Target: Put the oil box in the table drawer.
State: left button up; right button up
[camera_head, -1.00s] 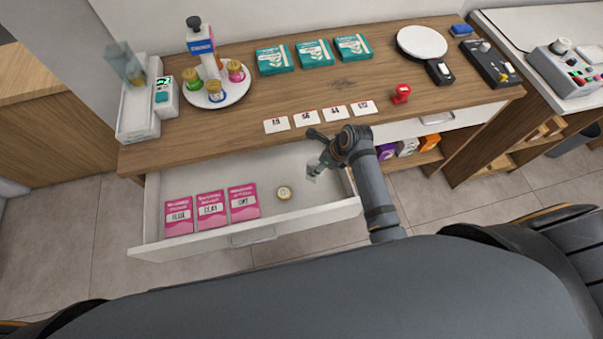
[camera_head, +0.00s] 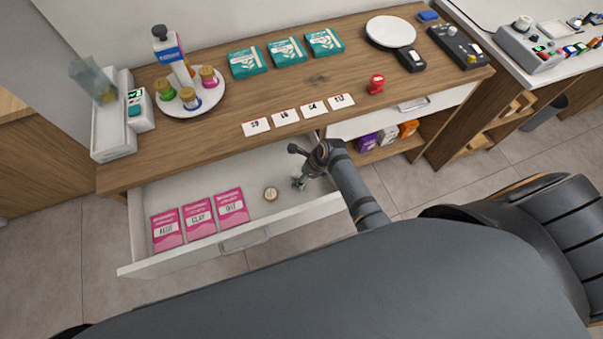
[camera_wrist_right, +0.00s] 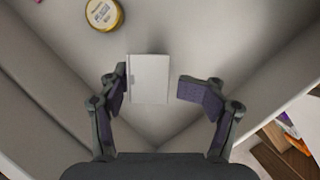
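The table drawer (camera_head: 160,262) is pulled out below the wooden counter. My right gripper (camera_head: 298,181) is inside its right end, pointing down. In the right wrist view a plain pale box (camera_wrist_right: 149,80) is between the fingers of this gripper (camera_wrist_right: 160,90). The left finger is close to the box, and a clear gap separates the right finger from it. The fingers are open. The box appears to be at the drawer floor; no label shows, so I cannot confirm it is the oil box. My left gripper is not in view.
The drawer also holds several pink packets (camera_head: 198,217) and a round yellow-lidded tin (camera_head: 270,194), which shows in the wrist view (camera_wrist_right: 103,13). Purple, white and orange boxes sit on a shelf (camera_head: 377,153) to the right. White cards (camera_head: 286,117) line the counter's front edge.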

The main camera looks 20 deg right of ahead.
jog(key=shift+o, duration=1.2)
jog(key=shift+r, duration=0.1)
jog(key=v, duration=1.1)
jog(key=shift+r+p, duration=0.35)
jog(key=shift+s+d, duration=0.1)
jog(key=shift+d, duration=0.05)
